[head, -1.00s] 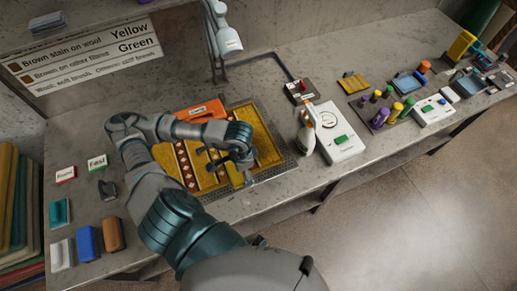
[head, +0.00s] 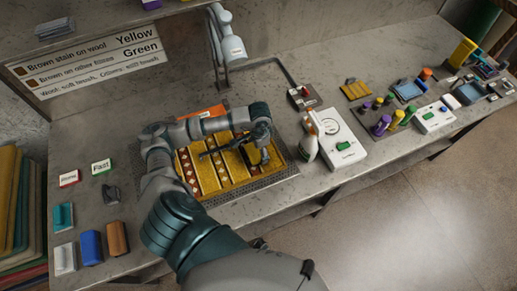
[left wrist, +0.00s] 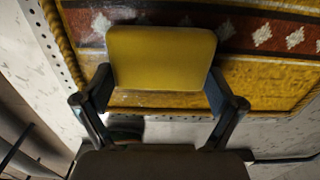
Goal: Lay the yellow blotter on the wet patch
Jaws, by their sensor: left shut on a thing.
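My left gripper (head: 255,152) is over the right part of the yellow-and-brown patterned rug (head: 207,175), which lies on a perforated tray on the bench. In the left wrist view the gripper (left wrist: 160,92) is shut on the yellow blotter (left wrist: 160,57), a flat rounded pad between its fingers. The blotter overlaps the rug's red diamond band and yellow band (left wrist: 265,85) in that view. I cannot tell whether it touches the rug. A shiny area shows on the yellow band just below the blotter; I cannot make out the wet patch's outline. My right gripper is not in view.
A white spray bottle (head: 308,143) and a white device (head: 338,140) stand right of the tray. An orange item (head: 205,112) lies behind my arm. Blue (head: 90,247) and brown (head: 117,237) blocks sit at the left. Several coloured bottles stand farther right.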

